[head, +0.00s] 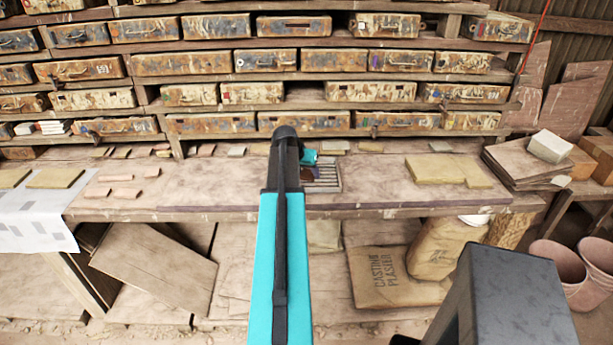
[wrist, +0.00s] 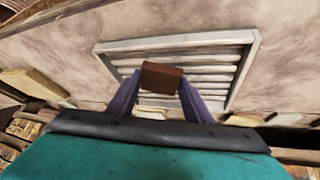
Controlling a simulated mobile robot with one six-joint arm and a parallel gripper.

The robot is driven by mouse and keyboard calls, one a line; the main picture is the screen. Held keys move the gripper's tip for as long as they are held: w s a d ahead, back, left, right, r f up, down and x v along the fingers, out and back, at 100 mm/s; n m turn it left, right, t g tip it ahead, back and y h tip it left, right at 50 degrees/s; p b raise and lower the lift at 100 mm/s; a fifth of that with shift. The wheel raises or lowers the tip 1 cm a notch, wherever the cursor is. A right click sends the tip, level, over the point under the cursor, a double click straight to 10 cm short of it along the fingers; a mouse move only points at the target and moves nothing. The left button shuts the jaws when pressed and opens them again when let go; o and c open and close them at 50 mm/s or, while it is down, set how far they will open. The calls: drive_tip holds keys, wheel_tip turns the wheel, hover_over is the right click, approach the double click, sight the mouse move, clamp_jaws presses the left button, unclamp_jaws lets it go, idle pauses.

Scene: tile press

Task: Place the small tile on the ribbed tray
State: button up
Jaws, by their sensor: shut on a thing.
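The small tile (wrist: 161,77) is a reddish-brown block, held between the purple fingers of my gripper (wrist: 160,88) in the wrist view. My gripper is shut on it, and the tile shows over the ribbed tray (wrist: 252,62). The tray is a pale frame with parallel slats, and no other thing lies on the slats that show. I cannot tell whether the tile touches the slats. In the head view the ribbed tray (head: 335,181) sits on the bench, partly hidden behind my teal arm. My gripper (head: 308,172) is mostly hidden there too.
The wooden bench (head: 390,190) has free room on both sides of the tray. Yellowish slabs (head: 435,169) lie to the right, with stacked boards (head: 525,163) beyond. Small pinkish tiles (head: 127,193) lie to the left. Shelves of worn drawers (head: 290,122) rise behind.

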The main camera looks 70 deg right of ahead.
drive_tip(key=shift+f, duration=0.75)
drive_tip(key=shift+f, duration=0.3)
drive_tip(key=o, duration=1.2)
drive_tip(key=shift+r, duration=0.25)
drive_tip(key=shift+r+p, duration=0.2)
drive_tip(key=shift+p, duration=0.1)
drive_tip(key=shift+a+r, duration=0.15)
drive_tip(key=shift+a, duration=0.05)
drive_tip(key=b+v, duration=0.3)
drive_tip(key=v, duration=0.8)
drive_tip(key=shift+w+a+r, duration=0.1)
